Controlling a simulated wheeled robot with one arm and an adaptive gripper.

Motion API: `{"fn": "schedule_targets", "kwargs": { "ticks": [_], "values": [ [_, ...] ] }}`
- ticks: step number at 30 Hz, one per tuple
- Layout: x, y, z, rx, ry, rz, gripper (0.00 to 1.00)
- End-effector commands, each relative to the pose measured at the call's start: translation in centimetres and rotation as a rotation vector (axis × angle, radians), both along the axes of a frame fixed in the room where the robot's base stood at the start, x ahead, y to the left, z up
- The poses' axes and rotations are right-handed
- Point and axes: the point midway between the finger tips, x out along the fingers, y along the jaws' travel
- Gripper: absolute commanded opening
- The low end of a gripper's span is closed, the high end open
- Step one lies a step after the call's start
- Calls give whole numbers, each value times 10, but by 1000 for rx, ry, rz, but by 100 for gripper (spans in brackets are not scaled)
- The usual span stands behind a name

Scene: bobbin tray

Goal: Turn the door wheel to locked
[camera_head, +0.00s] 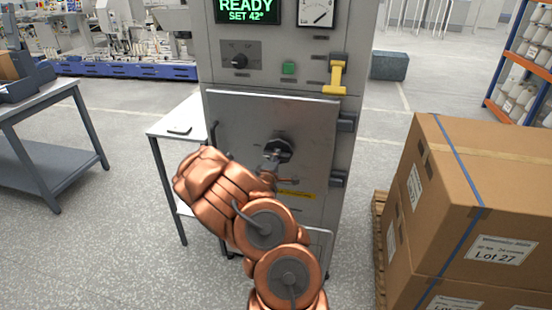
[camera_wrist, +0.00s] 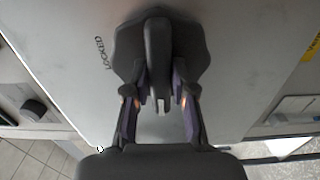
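The door wheel (camera_head: 279,148) is a dark hub with a lobed rim on the grey cabinet door (camera_head: 310,120). In the wrist view the wheel (camera_wrist: 190,40) is close, with a thick dark handle bar (camera_wrist: 157,45) across it pointing down toward my gripper. My gripper (camera_wrist: 160,85) has one finger on each side of this bar, with narrow gaps showing beside the bar's lower end. The word LOCKED (camera_wrist: 102,53) is printed on the door left of the wheel. In the head view my gripper (camera_head: 270,165) is just below the wheel, partly hidden by my arm.
A yellow handle (camera_head: 337,75) and a green button (camera_head: 289,68) are above the door. The display (camera_head: 248,10) reads READY, SET 42°. A small side table (camera_head: 175,122) stands left of the cabinet. Stacked cartons (camera_head: 470,200) stand on the right.

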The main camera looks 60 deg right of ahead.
Motion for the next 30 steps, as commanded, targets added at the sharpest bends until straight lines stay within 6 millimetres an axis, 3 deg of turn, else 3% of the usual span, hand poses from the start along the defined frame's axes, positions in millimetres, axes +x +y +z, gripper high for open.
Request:
{"fn": "schedule_targets", "kwargs": {
  "ticks": [6,20,30],
  "values": [
    [0,0,0,0,0,0,0],
    [0,0,-4,22,-56,0,0],
    [1,0,-6,107,-293,1,0]
  ]
}}
